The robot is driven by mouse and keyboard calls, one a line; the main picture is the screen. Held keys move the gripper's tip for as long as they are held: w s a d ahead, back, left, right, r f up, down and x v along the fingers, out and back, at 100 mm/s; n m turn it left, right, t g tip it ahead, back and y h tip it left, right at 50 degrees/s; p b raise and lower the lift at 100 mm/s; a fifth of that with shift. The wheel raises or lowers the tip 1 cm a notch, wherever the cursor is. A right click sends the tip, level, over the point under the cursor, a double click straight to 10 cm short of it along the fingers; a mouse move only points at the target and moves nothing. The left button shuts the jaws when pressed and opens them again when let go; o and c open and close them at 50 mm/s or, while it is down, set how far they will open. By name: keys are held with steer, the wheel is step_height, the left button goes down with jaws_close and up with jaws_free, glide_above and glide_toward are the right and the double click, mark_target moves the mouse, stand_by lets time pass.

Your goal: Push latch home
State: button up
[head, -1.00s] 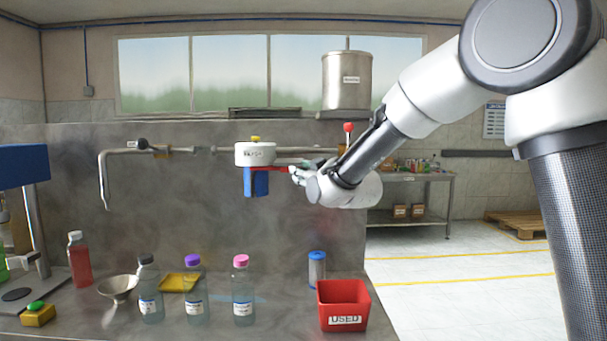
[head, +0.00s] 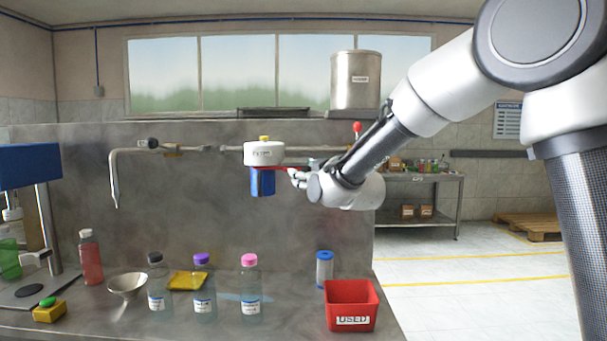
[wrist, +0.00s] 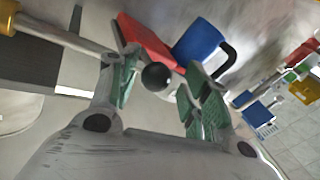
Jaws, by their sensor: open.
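A white filter head (head: 264,153) is on the wall pipe, with a blue cartridge (head: 262,182) hanging under it. A red latch (head: 280,168) sticks out to the right just below the head. In the wrist view, the red latch (wrist: 147,42) runs toward a black ball knob (wrist: 156,77), with the blue cartridge (wrist: 200,40) beside it. My gripper (head: 293,177) is at the latch's outer end. In the wrist view, its green-padded fingers (wrist: 162,82) are spread apart, with the black knob between them. I cannot tell whether a finger touches the knob.
A red-knobbed valve handle (head: 357,128) stands behind my arm, close to the pipe. The space between cartridge and bottles is clear.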

steer(key=v, duration=1)
steer(key=shift+s, duration=0.25)
steer(key=s+d+f+m+g+h, duration=0.1)
steer(key=s+f+g, duration=0.2)
steer(key=f, duration=0.4)
steer(key=s+f+g+h, duration=0.1)
steer(key=s+f+g, duration=0.25)
steer(key=f, duration=0.25)
steer(key=s+d+m+g+h, duration=0.2)
steer(key=s+d+m+h, duration=0.1)
steer(key=s+d, duration=0.9)
steer(key=s+d+m+g+h, duration=0.3)
steer(key=s+d+m, duration=0.2)
steer(key=s+d, duration=0.8)
steer(key=shift+d+r+m, duration=0.25)
steer(key=shift+d+m, duration=0.05)
steer(key=shift+d, duration=2.4)
